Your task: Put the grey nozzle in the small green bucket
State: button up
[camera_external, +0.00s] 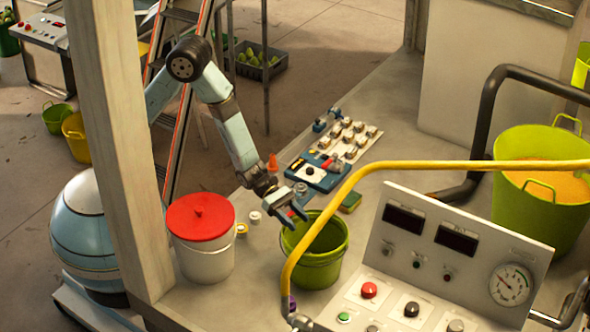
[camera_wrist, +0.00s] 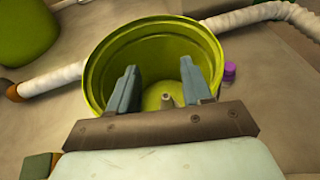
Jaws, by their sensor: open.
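The small green bucket (camera_external: 316,268) stands on the worktop, left of the control console. It also shows in the wrist view (camera_wrist: 97,65), with its open mouth facing the camera. My gripper (camera_external: 298,220) is over the bucket's back-left rim in the external view. In the wrist view its two fingers (camera_wrist: 160,85) are spread apart over the bucket's mouth, and neither touches anything that I can see. The grey nozzle (camera_wrist: 167,101) shows between the fingers, apparently inside the bucket near its floor; its lower part is hidden by my gripper. The nozzle is not visible in the external view.
A white bucket with a red lid (camera_external: 200,220) stands left of the green bucket. A yellow pipe (camera_external: 400,168) arches over the control console (camera_external: 425,270) at right. A blue tool board (camera_external: 318,172) lies behind. A purple cap (camera_wrist: 229,70) is beside the bucket.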

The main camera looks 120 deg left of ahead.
jog(key=v, duration=1.1)
jog(key=s+d+r+m+g+h, duration=0.4)
jog(key=s+d+r+m, duration=0.35)
jog(key=d+m, duration=0.2)
jog(key=s+d+r+m+g+h, duration=0.35)
jog(key=s+d+r+m, duration=0.45)
jog(key=d, duration=0.3)
jog(key=s+a+r+m+y, duration=0.3)
jog(key=s+m+y, duration=0.2)
jog(key=s+m, duration=0.2)
jog(key=s+a+r+m+y, duration=0.3)
jog(key=s+m+y, duration=0.2)
jog(key=s+m, duration=0.3)
jog(key=shift+s+r+m+g, duration=0.15)
jog(key=shift+r+m+g, duration=0.2)
jog(key=shift+m+g, duration=0.15)
